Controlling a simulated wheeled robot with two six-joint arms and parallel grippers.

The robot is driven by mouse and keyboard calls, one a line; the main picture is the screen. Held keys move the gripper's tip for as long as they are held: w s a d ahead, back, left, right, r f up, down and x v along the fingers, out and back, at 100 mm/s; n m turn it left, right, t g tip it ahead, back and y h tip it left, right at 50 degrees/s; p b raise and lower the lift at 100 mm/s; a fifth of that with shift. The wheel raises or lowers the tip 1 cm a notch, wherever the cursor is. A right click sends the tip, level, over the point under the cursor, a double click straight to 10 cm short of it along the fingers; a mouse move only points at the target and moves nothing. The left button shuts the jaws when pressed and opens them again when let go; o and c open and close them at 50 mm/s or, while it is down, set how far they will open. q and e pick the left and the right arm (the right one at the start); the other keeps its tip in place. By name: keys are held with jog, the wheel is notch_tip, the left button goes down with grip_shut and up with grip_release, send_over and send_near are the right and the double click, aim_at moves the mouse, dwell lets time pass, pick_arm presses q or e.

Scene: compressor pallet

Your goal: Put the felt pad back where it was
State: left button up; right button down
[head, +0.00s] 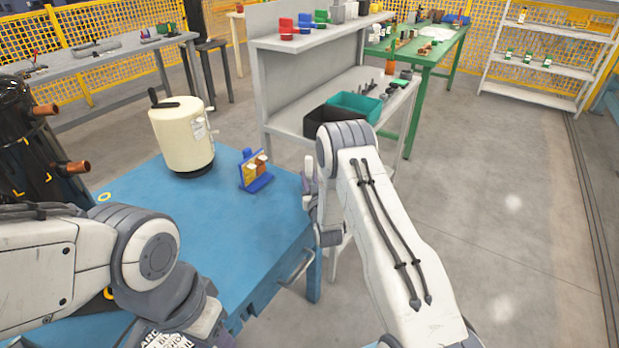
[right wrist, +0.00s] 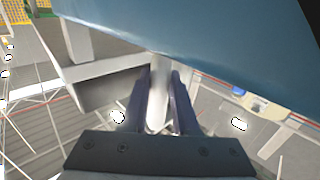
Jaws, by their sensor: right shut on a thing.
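My right gripper (head: 310,190) is at the right edge of the blue bench (head: 245,245) in the head view, partly hidden by my right arm. In the right wrist view its two dark fingers (right wrist: 159,103) are closed around a pale, rounded, narrow thing (right wrist: 157,105). I cannot tell for certain whether this is the felt pad, and I see no other felt pad. A blue stand with yellow parts (head: 256,172) is on the bench, left of the right gripper and apart from it. My left arm comes in at lower left; its gripper is not visible.
A cream tank (head: 182,140) stands at the bench's back and a dark compressor (head: 35,140) at far left. A grey handle (head: 298,268) is on the bench side. A grey shelf unit (head: 290,110) holds black and teal bins behind. Floor at right is clear.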

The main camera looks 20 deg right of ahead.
jog(key=c, duration=0.7)
grip_release()
